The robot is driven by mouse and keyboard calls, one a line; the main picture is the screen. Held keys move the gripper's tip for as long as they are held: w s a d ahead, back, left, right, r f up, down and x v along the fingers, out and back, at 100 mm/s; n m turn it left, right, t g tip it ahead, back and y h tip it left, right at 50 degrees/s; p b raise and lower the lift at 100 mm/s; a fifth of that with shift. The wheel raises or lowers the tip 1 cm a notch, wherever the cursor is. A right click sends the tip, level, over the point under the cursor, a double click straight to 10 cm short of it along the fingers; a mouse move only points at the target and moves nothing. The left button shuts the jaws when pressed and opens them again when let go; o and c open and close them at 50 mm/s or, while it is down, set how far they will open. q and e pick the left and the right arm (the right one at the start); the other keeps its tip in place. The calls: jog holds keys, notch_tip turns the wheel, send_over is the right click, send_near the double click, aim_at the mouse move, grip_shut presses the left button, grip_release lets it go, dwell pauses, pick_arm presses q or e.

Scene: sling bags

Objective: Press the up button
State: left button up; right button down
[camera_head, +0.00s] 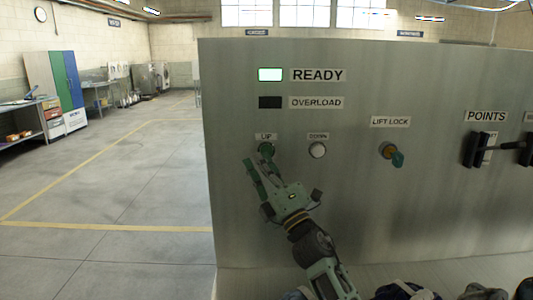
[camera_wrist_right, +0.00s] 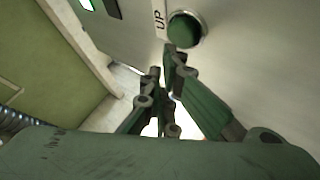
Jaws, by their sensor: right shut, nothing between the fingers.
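The up button (camera_head: 266,149) is a green round button in a metal ring, under the "UP" label on the grey control panel (camera_head: 235,200). It also shows in the right wrist view (camera_wrist_right: 184,30), at the top centre. My right gripper (camera_head: 251,163) is just below and left of the button in the head view. In the right wrist view its closed fingertips (camera_wrist_right: 167,62) are just below the button, and a small gap seems to show between them and it. The gripper is shut and empty. My left gripper is not in view.
Further right are a lift lock key (camera_head: 391,154) and black points levers (camera_head: 478,149). A green "READY" light (camera_head: 270,75) is lit above a dark overload light (camera_head: 270,102). Open floor lies left.

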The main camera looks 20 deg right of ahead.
jog(key=shift+w, duration=0.1)
dwell(0.7)
jog(key=shift+w+d+b, duration=0.15)
jog(key=shift+w+b, duration=0.15)
